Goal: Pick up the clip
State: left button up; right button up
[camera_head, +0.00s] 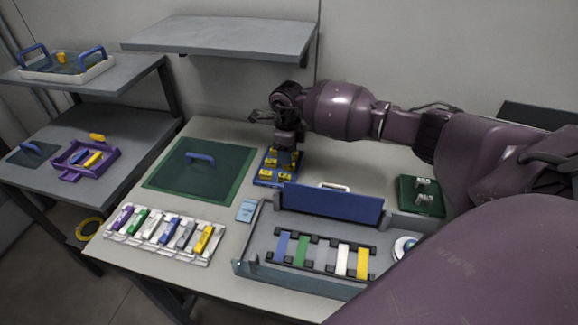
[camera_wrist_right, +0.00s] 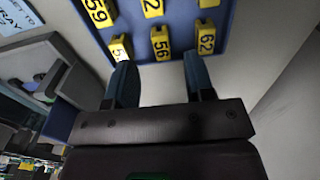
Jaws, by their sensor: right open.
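Several yellow numbered clips sit on a blue board (camera_head: 262,183) at the back middle of the table. My right gripper (camera_head: 287,146) is over this board, pointing down, and hides part of it. In the right wrist view the gripper (camera_wrist_right: 159,63) is open and empty. The clip marked 56 (camera_wrist_right: 160,43) shows ahead of the gap between its fingers. The clip marked 62 (camera_wrist_right: 205,38) is beyond the right finger, and the clip marked 51 (camera_wrist_right: 120,47) beyond the left one. My left gripper is not in view.
A green mat (camera_head: 175,178) with a blue handle lies left of the board. An open grey case (camera_head: 258,262) with a raised blue panel (camera_head: 330,204) stands in front of it. A white rack (camera_head: 205,257) of coloured pieces is at front left. A green block (camera_head: 420,197) is at right.

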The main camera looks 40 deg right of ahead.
notch_tip(320, 180, down, 5)
jog(key=shift+d+r, duration=0.15)
jog(key=shift+r, duration=0.05)
jog(key=shift+s, duration=0.1)
grip_shut()
